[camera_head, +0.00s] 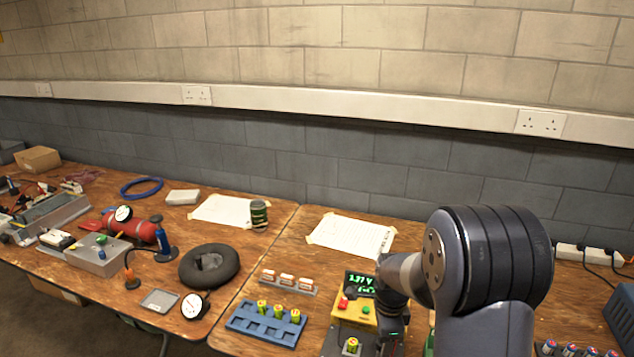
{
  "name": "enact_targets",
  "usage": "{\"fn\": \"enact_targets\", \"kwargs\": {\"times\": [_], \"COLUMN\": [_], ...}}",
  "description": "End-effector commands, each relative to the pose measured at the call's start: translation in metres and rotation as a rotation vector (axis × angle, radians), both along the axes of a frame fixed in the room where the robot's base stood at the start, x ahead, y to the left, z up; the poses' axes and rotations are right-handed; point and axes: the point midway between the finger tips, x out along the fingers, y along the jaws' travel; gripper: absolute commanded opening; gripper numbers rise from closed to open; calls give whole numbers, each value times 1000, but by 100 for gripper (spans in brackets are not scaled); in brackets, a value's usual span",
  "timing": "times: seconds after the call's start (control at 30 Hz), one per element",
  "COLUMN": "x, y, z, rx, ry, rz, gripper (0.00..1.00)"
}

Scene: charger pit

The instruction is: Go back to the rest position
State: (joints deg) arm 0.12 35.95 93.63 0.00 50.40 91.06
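My arm stands at the lower right in the head view, and its wrist bends down over the yellow charger (357,311). My gripper (393,345) points down beside the charger at the bottom edge. Its fingers are not clearly visible, so I cannot tell if it is open or shut. The charger's display shows green digits that look like 1.37 V, with a red and a green button below. A yellow-green battery (351,346) stands in the charger's slot, left of my gripper. A blue tray (266,325) left of the charger holds several yellow-green batteries.
A grey rack (289,284) with white-and-orange cells stands behind the blue tray. A black ring cushion (209,265), a dial gauge (194,306) and a grey box (98,256) lie on the left. Taped paper (351,235) lies behind the charger. More batteries stand at bottom right (570,349).

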Motion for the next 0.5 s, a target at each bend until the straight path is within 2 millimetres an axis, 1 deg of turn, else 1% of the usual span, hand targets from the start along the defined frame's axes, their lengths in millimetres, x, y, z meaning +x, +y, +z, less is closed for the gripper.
{"fn": "enact_targets", "kwargs": {"times": [0.5], "x": [0], "y": [0], "z": [1], "rx": [0], "ry": [1], "rz": [410], "gripper": [52]}}
